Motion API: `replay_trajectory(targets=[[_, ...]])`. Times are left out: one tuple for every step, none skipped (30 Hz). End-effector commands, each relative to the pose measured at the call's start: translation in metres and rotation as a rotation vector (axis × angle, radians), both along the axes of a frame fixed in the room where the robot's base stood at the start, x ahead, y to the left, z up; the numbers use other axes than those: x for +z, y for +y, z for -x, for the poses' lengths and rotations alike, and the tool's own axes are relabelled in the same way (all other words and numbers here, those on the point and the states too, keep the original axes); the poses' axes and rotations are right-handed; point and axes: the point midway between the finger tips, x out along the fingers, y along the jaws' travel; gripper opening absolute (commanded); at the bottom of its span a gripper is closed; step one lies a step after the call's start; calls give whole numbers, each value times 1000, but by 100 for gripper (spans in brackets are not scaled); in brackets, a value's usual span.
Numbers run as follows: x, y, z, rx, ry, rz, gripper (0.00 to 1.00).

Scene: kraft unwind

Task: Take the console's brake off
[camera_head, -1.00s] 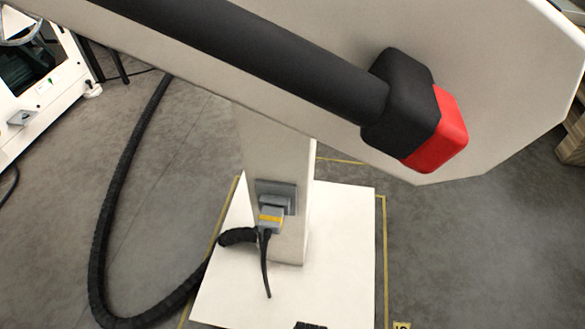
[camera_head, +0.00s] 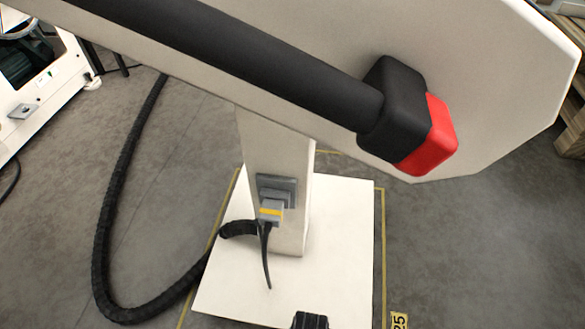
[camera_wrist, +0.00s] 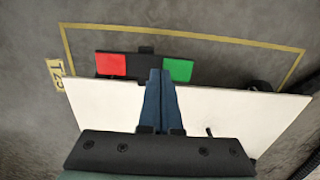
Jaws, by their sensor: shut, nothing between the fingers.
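The console's pale panel (camera_head: 500,90) fills the top of the head view, on a pale post (camera_head: 275,150) above a white base plate (camera_head: 230,280). The wrist view shows the plate (camera_wrist: 95,105) with a black bar (camera_wrist: 145,67) along its far edge. The bar carries a red pad (camera_wrist: 111,65) at left and a green pad (camera_wrist: 178,69) at right. My gripper (camera_wrist: 160,72) is shut and empty, its blue fingertips showing in front of the gap between the pads. I cannot tell whether they touch the bar. No brake state can be read.
A black handle bar (camera_head: 230,55) with a red-tipped end (camera_head: 428,138) crosses the panel. Yellow floor tape (camera_head: 384,250) surrounds the plate. A black part (camera_head: 310,321) shows at the bottom edge.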

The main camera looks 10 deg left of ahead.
Motion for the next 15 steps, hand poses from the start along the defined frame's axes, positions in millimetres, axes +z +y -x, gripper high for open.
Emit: replay_trajectory(targets=[[8,0,0,0,0,0,0],[11,0,0,0,0,0,0],[14,0,0,0,0,0,0],[16,0,0,0,0,0,0],[18,0,0,0,0,0,0],[21,0,0,0,0,0,0],[23,0,0,0,0,0,0],[25,0,0,0,-1,0,0],[28,0,0,0,-1,0,0],[30,0,0,0,-1,0,0],[33,0,0,0,-1,0,0],[36,0,0,0,-1,0,0],[38,0,0,0,-1,0,0],[40,0,0,0,-1,0,0],[43,0,0,0,-1,0,0]])
